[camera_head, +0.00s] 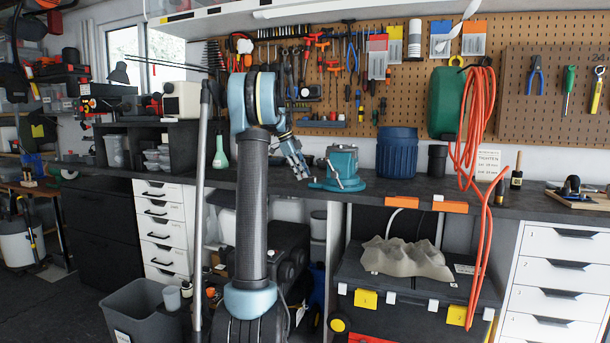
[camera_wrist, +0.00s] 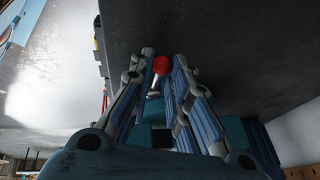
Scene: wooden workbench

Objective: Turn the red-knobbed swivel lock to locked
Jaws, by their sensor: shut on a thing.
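The red knob (camera_wrist: 161,65) of the swivel lock shows in the wrist view between my fingertips, on a short pale lever (camera_wrist: 155,86). My gripper (camera_wrist: 163,62) is shut on it, one finger on each side. In the head view my gripper (camera_head: 304,175) reaches down to the left side of a teal vise (camera_head: 343,165) on the bench. The knob cannot be made out in the head view. The lock's base and exact lever angle are mostly hidden by my fingers.
The dark workbench (camera_head: 420,187) holds a blue ribbed tub (camera_head: 397,152) right of the vise and a black cup (camera_head: 437,160). An orange hose (camera_head: 476,120) hangs over the bench's front edge.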

